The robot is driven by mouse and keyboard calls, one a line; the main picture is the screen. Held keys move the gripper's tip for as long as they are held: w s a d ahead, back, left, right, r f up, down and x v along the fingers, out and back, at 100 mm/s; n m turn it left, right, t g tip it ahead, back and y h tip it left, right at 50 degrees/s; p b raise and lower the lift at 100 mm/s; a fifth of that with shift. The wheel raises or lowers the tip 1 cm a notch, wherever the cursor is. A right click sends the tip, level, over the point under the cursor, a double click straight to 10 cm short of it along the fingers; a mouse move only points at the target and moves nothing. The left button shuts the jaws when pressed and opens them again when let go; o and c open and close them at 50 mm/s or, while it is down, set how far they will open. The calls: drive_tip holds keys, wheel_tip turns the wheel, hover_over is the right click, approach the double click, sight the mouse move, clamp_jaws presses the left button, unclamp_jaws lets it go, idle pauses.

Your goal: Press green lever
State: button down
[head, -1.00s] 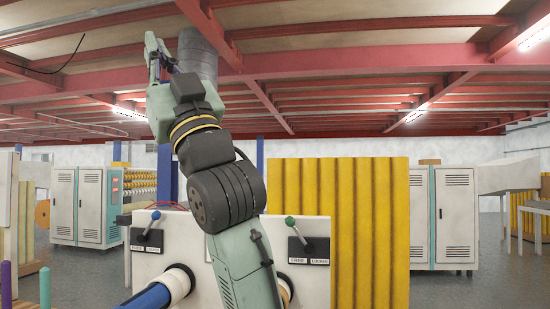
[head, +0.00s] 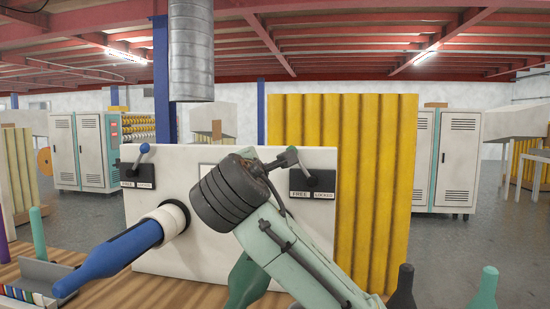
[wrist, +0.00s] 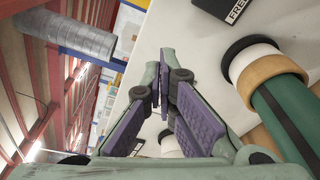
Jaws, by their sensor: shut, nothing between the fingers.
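The right lever (head: 302,164) stands on a black box (head: 322,180) labelled FREE and LOCKED, on the white machine panel in the head view. Its knob end lies close beside my arm's dark parts, and I cannot make out its green colour clearly. In the wrist view the FREE label and a corner of the box (wrist: 221,8) show at the top; the lever itself does not show. My gripper (wrist: 164,82) is shut and empty, its purple-padded fingers together in front of the panel.
The blue-knobbed lever (head: 143,152) stands on the left box. A blue spindle (head: 130,245) juts out at left. A green spindle (head: 246,280) juts out below my arm and shows close beside my gripper in the wrist view (wrist: 285,120). Yellow corrugated panels (head: 380,180) stand at right.

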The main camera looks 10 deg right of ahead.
sight(262, 160)
drive_tip(key=shift+w, duration=0.1)
drive_tip(key=p+x, duration=0.3)
drive_tip(key=x, duration=0.7)
drive_tip(key=shift+w+r, duration=0.1)
drive_tip(key=shift+w, duration=0.05)
drive_tip(key=s+d, duration=0.1)
drive_tip(key=s+d+r+p, duration=0.1)
drive_tip(key=shift+d+r, duration=0.2)
drive_tip(key=shift+d, duration=0.15)
drive_tip(key=shift+s+d, duration=0.15)
